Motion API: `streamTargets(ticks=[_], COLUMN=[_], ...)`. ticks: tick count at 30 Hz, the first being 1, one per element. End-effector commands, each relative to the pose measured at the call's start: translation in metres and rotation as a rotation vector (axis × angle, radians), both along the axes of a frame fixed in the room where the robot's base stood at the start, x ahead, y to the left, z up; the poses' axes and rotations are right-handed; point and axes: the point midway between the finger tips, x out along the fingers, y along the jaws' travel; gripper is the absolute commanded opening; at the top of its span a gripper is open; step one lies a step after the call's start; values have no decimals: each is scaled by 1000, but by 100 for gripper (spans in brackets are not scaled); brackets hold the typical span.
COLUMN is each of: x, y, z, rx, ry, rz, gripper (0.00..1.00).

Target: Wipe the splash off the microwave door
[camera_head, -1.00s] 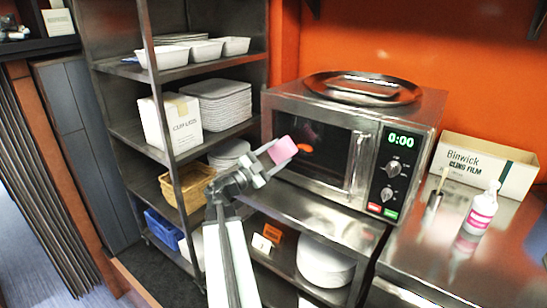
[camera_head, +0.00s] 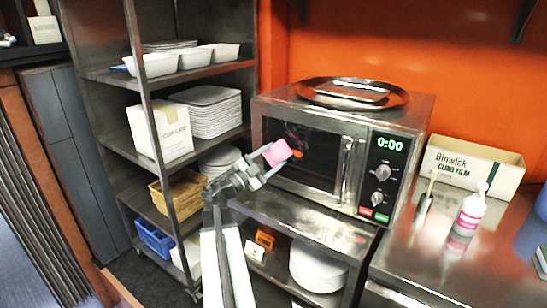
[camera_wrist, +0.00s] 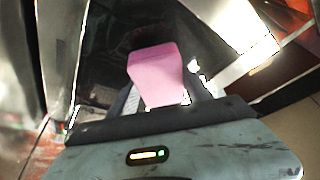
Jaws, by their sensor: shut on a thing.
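The microwave (camera_head: 258,128) stands on a steel bench with its dark glass door (camera_head: 325,160) closed. A small orange-red splash (camera_head: 298,154) shows on the left part of the door. My gripper (camera_head: 268,159) is shut on a pink sponge (camera_head: 277,153), which is in front of the door just left of the splash in the head view. I cannot tell whether the sponge touches the glass. In the wrist view the sponge (camera_wrist: 157,72) sits between the fingers against a dark surface. The splash is not clear there.
A round metal tray (camera_head: 392,98) lies on the microwave. The door handle (camera_head: 346,165) stands out at the door's right. Left is a steel shelf rack (camera_head: 105,77) with dishes. Right on the counter are a cling film box (camera_head: 440,160) and a pink-labelled bottle (camera_head: 471,212).

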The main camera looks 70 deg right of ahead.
Motion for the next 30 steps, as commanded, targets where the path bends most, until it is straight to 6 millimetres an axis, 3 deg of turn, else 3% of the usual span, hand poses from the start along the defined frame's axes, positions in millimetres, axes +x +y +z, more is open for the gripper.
streamTargets(ticks=[25,30], x=[-4,-13], y=[-15,-11], z=[0,0], rx=[0,0], ry=[0,0], rz=[1,0], gripper=[15,15])
